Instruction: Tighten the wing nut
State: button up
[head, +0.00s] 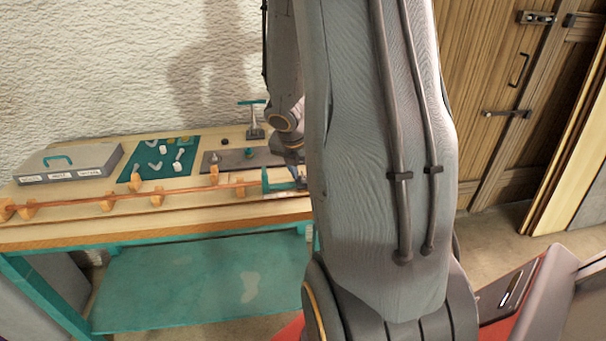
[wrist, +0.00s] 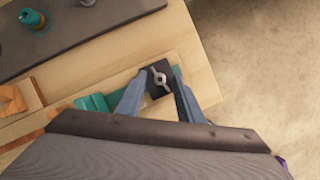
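The wing nut (wrist: 160,80) is a small silver piece with a round centre and wings, on a dark square plate (wrist: 155,91) near the bench's edge in the wrist view. My gripper (wrist: 160,82) is open. Its two blue-grey fingers stand apart, one on each side of the nut in the picture; I see no contact, and height above it is hard to tell. A teal clamp part (wrist: 95,103) lies left of the fingers. In the head view my arm hides the nut and most of the gripper; the teal clamp (head: 265,181) shows beside it.
A thin reddish lath (head: 125,193) runs along the bench (head: 60,234) between wooden blocks (head: 107,202). Behind are a grey case (head: 70,164), a teal mat (head: 135,172) with small parts, a dark board (head: 265,157) and an upright teal-topped tool (head: 254,120). Floor is clear beyond the bench's edge.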

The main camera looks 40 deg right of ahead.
jog(key=shift+c, duration=0.3)
